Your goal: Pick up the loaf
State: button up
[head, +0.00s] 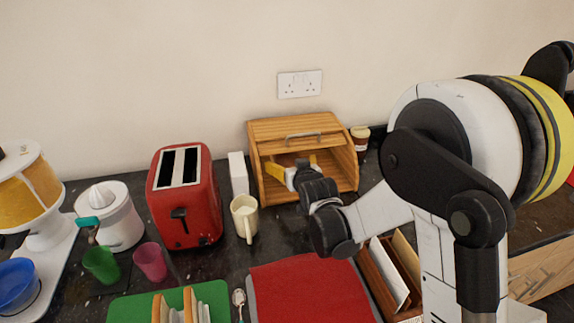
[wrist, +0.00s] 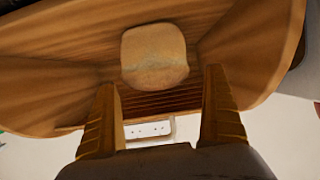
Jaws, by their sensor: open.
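The loaf (wrist: 154,56) shows in the wrist view as a pale brown, rounded block inside the wooden bread bin (wrist: 50,62). In the head view the bread bin (head: 283,131) stands against the wall with its front open, and I cannot make out the loaf there; my gripper blocks part of the opening. My gripper (head: 292,168) is at the mouth of the bin. In the wrist view my gripper (wrist: 161,84) is open, one finger to each side below the loaf, with nothing between them. The loaf appears beyond the fingertips, apart from them.
A white mug (head: 243,213) and a narrow white block (head: 238,174) stand left of the bin, then a red toaster (head: 187,200). A small jar (head: 360,135) is at the bin's right. A red mat (head: 310,292) and a file-like wooden rack (head: 377,274) lie in front.

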jog(key=b+x, duration=0.2)
jog(key=x, duration=0.3)
jog(key=shift+w+r, duration=0.1)
jog(key=shift+w, duration=0.15)
jog(key=c, duration=1.3)
